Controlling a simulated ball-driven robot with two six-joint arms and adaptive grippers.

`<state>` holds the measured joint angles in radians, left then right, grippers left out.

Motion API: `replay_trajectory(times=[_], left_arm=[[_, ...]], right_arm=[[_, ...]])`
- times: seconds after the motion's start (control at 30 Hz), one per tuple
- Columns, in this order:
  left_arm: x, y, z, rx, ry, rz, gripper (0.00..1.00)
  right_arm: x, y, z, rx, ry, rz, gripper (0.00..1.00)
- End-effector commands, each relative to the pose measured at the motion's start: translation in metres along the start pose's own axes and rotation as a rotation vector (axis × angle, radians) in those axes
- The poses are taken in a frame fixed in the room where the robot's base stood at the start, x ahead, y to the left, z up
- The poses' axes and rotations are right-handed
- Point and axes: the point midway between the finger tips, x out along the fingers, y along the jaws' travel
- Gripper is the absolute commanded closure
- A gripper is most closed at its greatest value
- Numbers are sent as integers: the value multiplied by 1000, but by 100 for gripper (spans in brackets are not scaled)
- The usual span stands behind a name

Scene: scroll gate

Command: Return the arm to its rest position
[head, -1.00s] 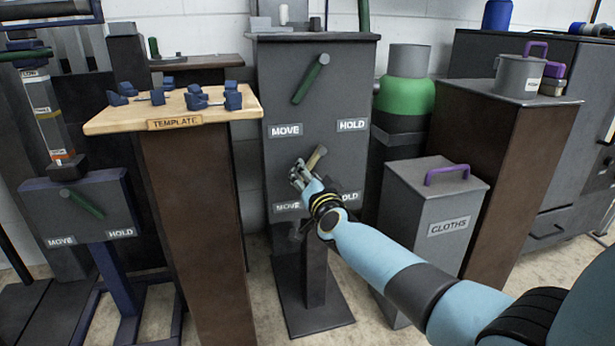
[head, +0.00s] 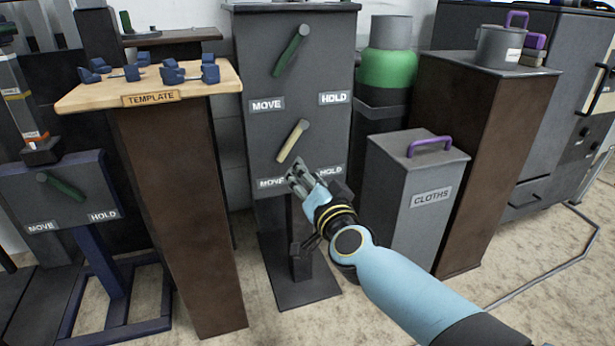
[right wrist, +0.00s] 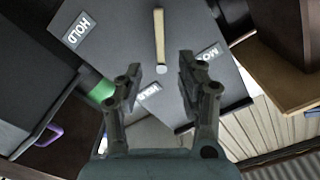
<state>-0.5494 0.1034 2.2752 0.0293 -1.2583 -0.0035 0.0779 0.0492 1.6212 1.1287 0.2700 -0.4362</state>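My right arm reaches in from the lower right in the head view. Its gripper (head: 296,172) is in front of the lower part of a dark grey panel (head: 263,140). In the right wrist view the gripper's two fingers (right wrist: 158,85) stand apart with nothing between them. A cream lever (head: 292,142) on the panel sits just above the gripper, between MOVE and HOLD labels; it also shows beyond the fingers in the right wrist view (right wrist: 159,40). A gap between fingers and lever appears. My left gripper is out of view.
A green lever (head: 291,51) sits higher on the panel. A wooden TEMPLATE board (head: 205,90) with blue pieces stands to the left, on a brown pedestal. A grey CLOTHS bin (head: 390,190) with a purple handle stands close right of my arm. Floor shows at lower right.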

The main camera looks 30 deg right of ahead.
Motion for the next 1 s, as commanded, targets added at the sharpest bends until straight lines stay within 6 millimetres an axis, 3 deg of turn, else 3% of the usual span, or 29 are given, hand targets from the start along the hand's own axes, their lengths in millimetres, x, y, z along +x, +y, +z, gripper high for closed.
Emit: replay_trajectory(times=[0.4,0.57,0.67,0.87,1.0], left_arm=[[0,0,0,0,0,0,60],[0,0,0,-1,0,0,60],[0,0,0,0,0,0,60],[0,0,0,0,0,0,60],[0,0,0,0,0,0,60]], right_arm=[[-1,1,1,-1,-3,2,62],[-27,24,20,-19,-51,36,62],[-72,38,34,-92,-124,31,62],[-182,19,85,-351,-549,-148,62],[-250,30,105,-515,-850,-166,62]])
